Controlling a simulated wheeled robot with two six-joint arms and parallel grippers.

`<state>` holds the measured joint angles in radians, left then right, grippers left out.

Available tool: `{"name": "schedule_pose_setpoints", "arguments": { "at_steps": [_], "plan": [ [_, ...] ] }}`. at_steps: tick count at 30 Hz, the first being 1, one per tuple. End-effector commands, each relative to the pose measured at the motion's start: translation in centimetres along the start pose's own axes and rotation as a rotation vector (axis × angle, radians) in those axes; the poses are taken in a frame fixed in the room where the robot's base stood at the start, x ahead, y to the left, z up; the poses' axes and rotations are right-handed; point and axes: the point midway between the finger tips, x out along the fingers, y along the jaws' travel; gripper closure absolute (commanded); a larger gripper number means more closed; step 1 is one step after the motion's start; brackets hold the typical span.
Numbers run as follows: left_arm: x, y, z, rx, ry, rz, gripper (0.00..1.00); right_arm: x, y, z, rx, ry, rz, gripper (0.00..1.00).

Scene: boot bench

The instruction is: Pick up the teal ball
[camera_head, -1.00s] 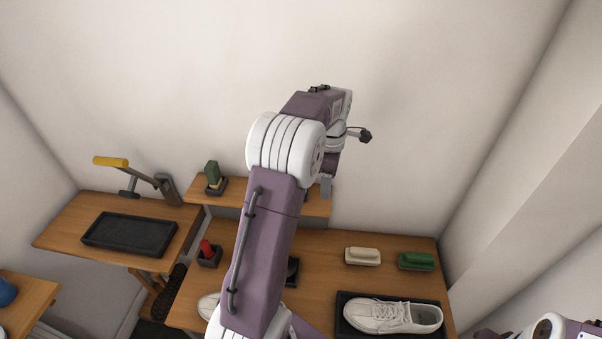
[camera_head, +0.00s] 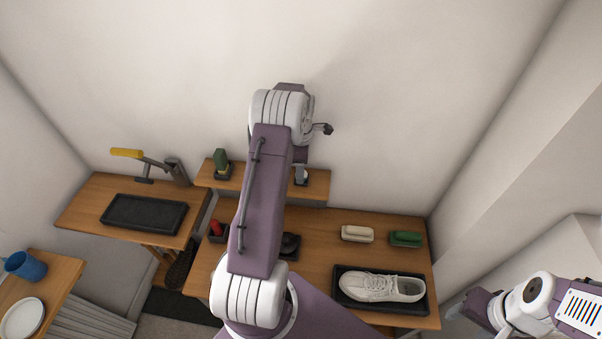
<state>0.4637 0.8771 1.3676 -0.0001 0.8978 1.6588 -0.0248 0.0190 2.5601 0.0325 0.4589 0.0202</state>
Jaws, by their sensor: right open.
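I see no teal ball in the view. My left arm stretches up the middle of the view, and its gripper (camera_head: 301,178) points down over the raised shelf, mostly hidden behind its wrist. Its finger opening does not show. My right gripper (camera_head: 455,309) is at the lower right, beside the bench's right end, pointing left. It is open, with its fingers small and hard to make out. No object shows in it.
The bench (camera_head: 330,228) holds a white shoe (camera_head: 380,287) in a black tray (camera_head: 428,303), a cream brush (camera_head: 357,233) and a green brush (camera_head: 406,239). A raised shelf (camera_head: 262,180) stands behind. A blue cup (camera_head: 28,267) and white plate (camera_head: 22,319) are at left.

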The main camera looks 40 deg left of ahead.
Motion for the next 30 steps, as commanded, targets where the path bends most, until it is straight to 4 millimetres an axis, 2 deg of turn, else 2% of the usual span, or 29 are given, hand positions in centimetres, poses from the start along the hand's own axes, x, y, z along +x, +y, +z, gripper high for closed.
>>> {"name": "schedule_pose_setpoints", "arguments": {
  "at_steps": [1,3,6,11,14,15,18,26,30],
  "plan": [
    [0.2,-0.1,-0.1,0.000,0.000,-0.005,0.36,-1.2,0.0,-0.1,0.000,0.001,0.000,0.47],
    [1.3,-0.1,0.0,0.000,0.000,-0.003,0.36,-1.5,0.0,-0.2,0.000,0.001,0.000,0.47],
    [2.1,0.0,0.0,0.000,0.000,0.000,0.36,-1.5,0.0,-0.2,0.000,0.000,0.000,0.47],
    [2.2,0.0,0.0,0.000,0.000,0.001,0.36,-1.4,0.0,-0.1,0.000,0.000,0.000,0.47],
    [2.2,0.0,0.0,0.000,0.000,0.001,0.61,-1.4,0.0,-0.1,0.000,0.000,0.000,0.47],
    [2.2,0.0,0.0,0.000,0.000,0.001,0.73,-1.4,0.0,-0.1,0.000,0.000,0.000,0.47],
    [2.2,0.0,0.0,0.000,0.000,0.001,0.95,-1.4,0.0,-0.1,0.000,0.000,0.000,0.47],
    [2.1,0.1,0.0,-0.001,0.000,0.002,0.95,-1.2,0.0,-0.1,0.000,0.000,0.000,0.47],
    [1.2,0.1,0.0,-0.001,0.000,0.005,0.95,-0.2,0.0,0.0,0.000,0.000,0.000,0.47]
  ]
}}
